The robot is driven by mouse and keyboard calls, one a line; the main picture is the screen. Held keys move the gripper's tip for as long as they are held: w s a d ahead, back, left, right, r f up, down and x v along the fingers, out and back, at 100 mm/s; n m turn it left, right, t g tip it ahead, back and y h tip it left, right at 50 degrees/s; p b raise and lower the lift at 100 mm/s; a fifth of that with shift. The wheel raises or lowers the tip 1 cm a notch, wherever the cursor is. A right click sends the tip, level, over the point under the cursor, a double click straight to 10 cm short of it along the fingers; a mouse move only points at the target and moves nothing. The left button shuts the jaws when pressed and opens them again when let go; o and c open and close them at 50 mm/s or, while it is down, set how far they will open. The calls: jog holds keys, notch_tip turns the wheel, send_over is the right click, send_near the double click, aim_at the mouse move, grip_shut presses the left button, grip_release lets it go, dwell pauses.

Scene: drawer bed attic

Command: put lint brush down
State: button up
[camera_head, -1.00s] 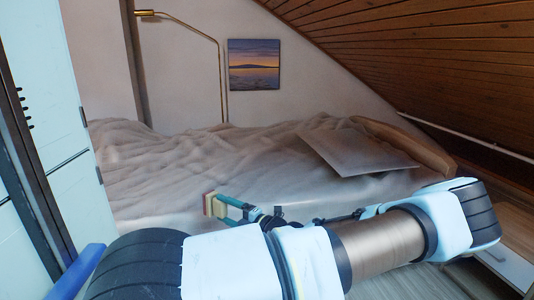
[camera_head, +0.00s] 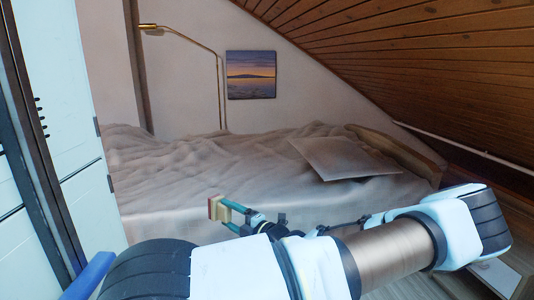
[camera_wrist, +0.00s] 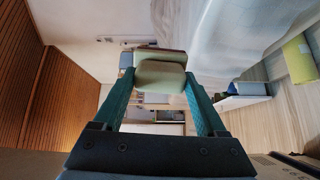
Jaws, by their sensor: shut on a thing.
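The lint brush (camera_head: 215,208) is a small block with a pale yellowish side and a reddish-brown side. My gripper (camera_head: 227,210) is shut on it, and holds it in front of the near side of the bed. In the wrist view the brush (camera_wrist: 160,76) sits between the two teal fingertips, with its cream face towards the camera and a dark reddish edge at the top. The parts of the brush under the fingertips are hidden. I cannot tell its exact height above the floor or its gap from the bed.
The bed (camera_head: 170,190) with a rumpled cover and a flat pillow (camera_head: 345,158) fills the middle. A pale cabinet (camera_head: 60,120) stands close at the left. The sloped wooden ceiling (camera_head: 430,60) comes down at the right. A brass lamp (camera_head: 219,80) stands behind the bed.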

jog(key=shift+w+a+r+m+t+h, duration=0.5)
jog(key=shift+w+r+m+t+h, duration=0.2)
jog(key=shift+t, duration=0.2)
jog(key=shift+w+r+m+t+h, duration=0.15)
jog(key=shift+w+m+t+h, duration=0.4)
jog(key=shift+m+t+h, duration=0.35)
notch_tip(320, 180, down, 11)
jog(key=w+d+m+t+h, duration=0.1)
jog(key=d+m+t+h, duration=0.15)
jog(key=m+h, duration=0.65)
jog(key=s+r+n+h+p, duration=0.1)
jog(key=s+r+p, duration=0.3)
jog(key=r+p, duration=0.3)
jog(key=s+r+h+p, duration=0.1)
jog(key=s+r+p, duration=0.4)
jog(key=r+p, duration=0.3)
jog(key=shift+a+r+n+t+p, duration=0.15)
jog(key=shift+n+t+p, duration=0.3)
jog(key=shift+p, duration=1.05)
